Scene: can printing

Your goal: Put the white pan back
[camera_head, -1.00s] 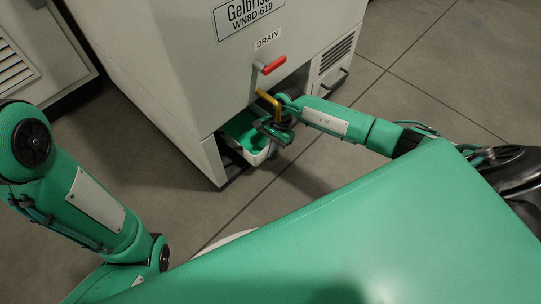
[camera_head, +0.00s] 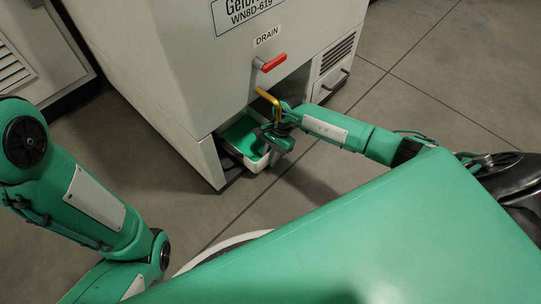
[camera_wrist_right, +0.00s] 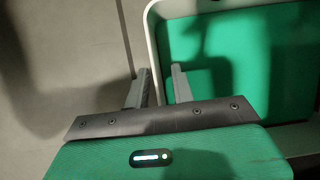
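The white pan (camera_head: 234,152), with green inside, sits low at the opening under the drain of the machine, its near end sticking out. It also shows in the right wrist view, where its pale rim (camera_wrist_right: 151,22) curves down to my fingers. My right gripper (camera_head: 267,139) is at the pan's near right edge. In the right wrist view my right gripper (camera_wrist_right: 159,76) has one finger outside the rim and one inside, close together, and looks shut on the wall; the contact itself is hard to see. My left arm shows at the left; its gripper is out of view.
The grey machine (camera_head: 165,75) stands over the pan. A red drain handle (camera_head: 270,63) and a yellow pipe (camera_head: 267,98) stick out just above my right gripper. A round white rim (camera_head: 225,243) shows partly on the floor side, below. The floor at right is clear.

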